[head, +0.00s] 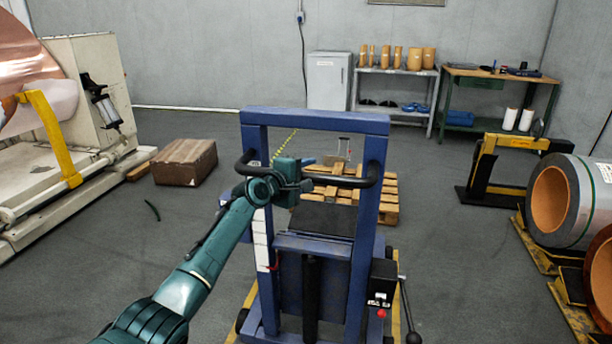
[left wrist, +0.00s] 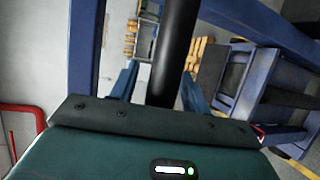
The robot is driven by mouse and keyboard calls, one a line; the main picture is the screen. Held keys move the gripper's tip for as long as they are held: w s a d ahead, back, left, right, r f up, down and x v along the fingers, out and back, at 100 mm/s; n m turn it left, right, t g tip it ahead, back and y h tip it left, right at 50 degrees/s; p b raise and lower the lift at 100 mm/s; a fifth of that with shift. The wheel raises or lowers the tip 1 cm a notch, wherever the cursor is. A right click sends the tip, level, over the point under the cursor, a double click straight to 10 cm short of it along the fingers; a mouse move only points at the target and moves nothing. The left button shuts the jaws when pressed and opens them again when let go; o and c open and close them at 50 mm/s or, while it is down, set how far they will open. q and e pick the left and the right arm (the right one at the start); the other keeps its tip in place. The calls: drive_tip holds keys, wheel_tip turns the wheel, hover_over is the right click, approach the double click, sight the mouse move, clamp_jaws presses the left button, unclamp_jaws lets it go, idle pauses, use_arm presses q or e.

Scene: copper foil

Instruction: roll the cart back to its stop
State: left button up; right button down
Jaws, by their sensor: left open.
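The cart is a blue upright frame (head: 315,121) with a black curved handlebar (head: 345,181) across its near side. A black box with a red button (head: 381,298) and a lever sits low on its right side. My left gripper (head: 308,173) is at the left half of the handlebar. In the left wrist view its two blue fingers stand apart, with the black bar (left wrist: 174,45) running between them; I cannot tell whether they touch it. The gripper is open. My right gripper is out of view. I cannot make out the cart's stop.
A wooden pallet (head: 384,213) lies just beyond the cart. A brown box (head: 185,162) is on the floor at left, near a large machine with a copper roll (head: 30,70). Large coils (head: 570,205) and a yellow-black stand (head: 482,170) are at right. Grey floor is open left of the cart.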

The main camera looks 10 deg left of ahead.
use_arm(q)
drive_tip(key=shift+s+a+r, duration=0.1)
drive_tip(key=shift+s, duration=0.1)
drive_tip(key=p+v, duration=0.2)
drive_tip(key=v, duration=1)
drive_tip(key=shift+s, duration=0.35)
drive_tip(key=shift+a, duration=0.2)
